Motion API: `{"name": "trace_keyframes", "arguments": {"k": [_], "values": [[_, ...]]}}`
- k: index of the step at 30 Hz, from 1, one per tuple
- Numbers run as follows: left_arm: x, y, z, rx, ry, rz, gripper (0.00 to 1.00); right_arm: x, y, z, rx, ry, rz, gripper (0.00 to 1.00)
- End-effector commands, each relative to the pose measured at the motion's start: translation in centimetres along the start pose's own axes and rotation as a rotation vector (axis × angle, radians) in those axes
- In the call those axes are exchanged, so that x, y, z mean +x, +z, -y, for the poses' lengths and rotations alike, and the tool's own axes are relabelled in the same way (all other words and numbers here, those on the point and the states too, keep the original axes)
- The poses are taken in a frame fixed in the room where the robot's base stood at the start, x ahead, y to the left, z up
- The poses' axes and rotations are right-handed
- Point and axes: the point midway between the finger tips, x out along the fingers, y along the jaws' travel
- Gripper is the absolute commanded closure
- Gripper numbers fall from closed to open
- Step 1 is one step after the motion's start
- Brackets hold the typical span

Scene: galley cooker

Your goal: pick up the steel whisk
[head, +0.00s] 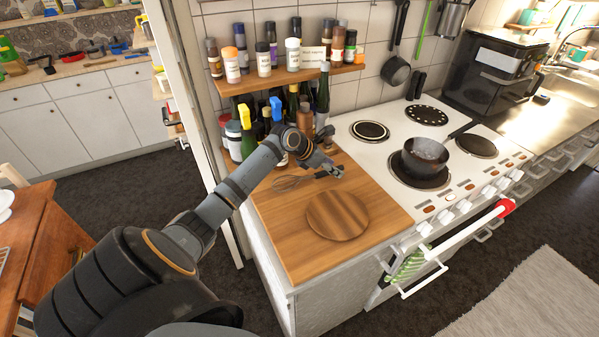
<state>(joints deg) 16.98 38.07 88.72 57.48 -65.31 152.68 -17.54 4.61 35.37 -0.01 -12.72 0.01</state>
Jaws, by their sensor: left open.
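The steel whisk (291,183) lies on the wooden worktop (283,238) left of the cooker. Its wire loops point left and its handle runs right, towards my left gripper. My left gripper (336,174) is open, just over the handle end of the whisk, with its arm reaching in from the left. The picture is too small to tell whether the fingers touch the handle. My right gripper is not in view.
A round wooden board (338,215) lies just in front of the whisk. Bottles (323,95) crowd the back of the worktop under a spice shelf (290,78). A dark pot (425,158) sits on the white cooker (460,186) to the right.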

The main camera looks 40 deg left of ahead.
Motion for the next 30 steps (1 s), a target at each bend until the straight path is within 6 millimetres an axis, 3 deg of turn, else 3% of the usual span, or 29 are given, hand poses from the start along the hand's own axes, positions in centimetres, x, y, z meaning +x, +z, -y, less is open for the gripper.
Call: {"name": "trace_keyframes", "arguments": {"k": [5, 15, 30], "values": [[-0.01, -0.02, -0.02, 0.000, 0.000, 0.000, 0.53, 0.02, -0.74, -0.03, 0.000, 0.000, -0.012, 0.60], [-0.03, -0.03, -0.01, 0.000, 0.000, 0.000, 0.99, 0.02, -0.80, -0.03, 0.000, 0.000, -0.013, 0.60], [-0.90, 0.90, -0.03, 0.002, 0.001, 0.002, 1.00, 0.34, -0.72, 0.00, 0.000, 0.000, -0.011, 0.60]]}}
